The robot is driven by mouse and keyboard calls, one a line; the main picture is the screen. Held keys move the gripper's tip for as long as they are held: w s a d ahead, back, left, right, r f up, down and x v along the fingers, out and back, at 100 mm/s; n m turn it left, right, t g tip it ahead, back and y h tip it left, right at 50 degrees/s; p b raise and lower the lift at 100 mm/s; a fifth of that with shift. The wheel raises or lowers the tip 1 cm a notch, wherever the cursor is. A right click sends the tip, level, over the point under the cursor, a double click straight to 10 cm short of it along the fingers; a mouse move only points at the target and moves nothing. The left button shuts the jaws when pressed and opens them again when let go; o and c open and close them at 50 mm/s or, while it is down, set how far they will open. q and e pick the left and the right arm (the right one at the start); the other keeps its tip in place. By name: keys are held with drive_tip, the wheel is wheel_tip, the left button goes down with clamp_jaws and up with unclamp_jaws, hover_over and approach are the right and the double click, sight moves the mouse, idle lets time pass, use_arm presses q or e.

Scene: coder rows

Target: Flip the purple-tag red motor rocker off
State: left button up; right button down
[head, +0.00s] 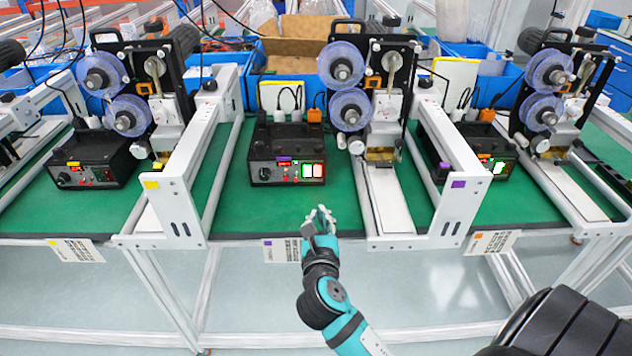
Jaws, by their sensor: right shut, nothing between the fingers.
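The black control box (262,150) with a purple tag (284,159) stands on the green bench in the middle of the head view. Its front has a dark knob, a small red display and two lit rockers at the right end. The red motor rocker (318,171) is the right one of the pair, beside a green-lit rocker (307,171). Its exact tilt is too small to tell. My left gripper is not in view.
A similar yellow-tag box (95,150) stands left and an orange-tag box (478,143) right. White metal frames (180,205) and coder machines with purple reels (341,64) flank the middle box. The green mat (240,205) before it is clear.

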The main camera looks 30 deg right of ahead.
sight(315, 174)
drive_tip(key=x, duration=0.9)
drive_tip(key=r+x, duration=0.1)
drive_tip(key=x, duration=0.3)
drive_tip(key=shift+w+d, duration=0.2)
drive_tip(key=shift+w, duration=0.25)
